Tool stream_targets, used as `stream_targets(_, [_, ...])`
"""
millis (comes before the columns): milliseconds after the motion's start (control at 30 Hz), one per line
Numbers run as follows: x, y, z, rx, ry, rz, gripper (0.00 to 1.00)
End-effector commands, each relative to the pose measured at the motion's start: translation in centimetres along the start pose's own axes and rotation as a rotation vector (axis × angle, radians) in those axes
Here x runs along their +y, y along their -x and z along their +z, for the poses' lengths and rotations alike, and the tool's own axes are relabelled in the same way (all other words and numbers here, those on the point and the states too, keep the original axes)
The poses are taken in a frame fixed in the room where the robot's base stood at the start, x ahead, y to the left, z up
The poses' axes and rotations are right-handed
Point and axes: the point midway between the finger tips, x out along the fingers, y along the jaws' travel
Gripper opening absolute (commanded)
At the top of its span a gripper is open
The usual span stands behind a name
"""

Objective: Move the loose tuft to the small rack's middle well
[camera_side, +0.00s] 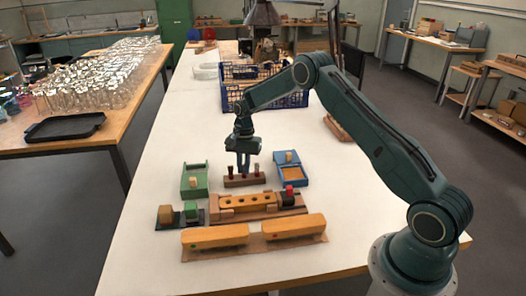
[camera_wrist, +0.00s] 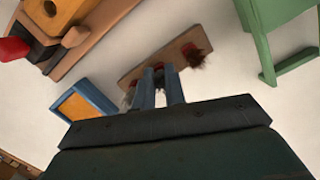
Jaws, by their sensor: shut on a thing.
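The small rack (camera_side: 243,181) is a short brown wooden bar on the white table; it also shows in the wrist view (camera_wrist: 128,79). My gripper (camera_side: 244,171) points down at the rack's middle, its fingers (camera_wrist: 161,88) close together. It is shut on a tuft, mostly hidden between the fingers; a bit of red shows there. Whether its lower end is inside the middle well cannot be told. A tuft with red base and dark bristles (camera_wrist: 199,58) stands at one end of the rack, at left in the side view (camera_side: 230,171). Another (camera_side: 256,169) stands at the other end.
A green tray (camera_side: 194,181) stands left of the rack and a blue tray (camera_side: 291,171) right. A blue crate (camera_side: 263,99) stands behind.

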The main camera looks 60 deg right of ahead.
Motion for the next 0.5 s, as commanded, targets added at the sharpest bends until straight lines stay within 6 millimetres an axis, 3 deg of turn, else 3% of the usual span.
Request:
stream_targets(200, [0.01, -0.02, 0.00, 0.000, 0.000, 0.000, 0.00])
stream_targets(233, [0.01, -0.02, 0.00, 0.000, 0.000, 0.000, 0.18])
stream_targets(333, [0.01, -0.02, 0.01, 0.000, 0.000, 0.000, 0.37])
stream_targets(500, [0.02, -0.02, 0.00, 0.000, 0.000, 0.000, 0.37])
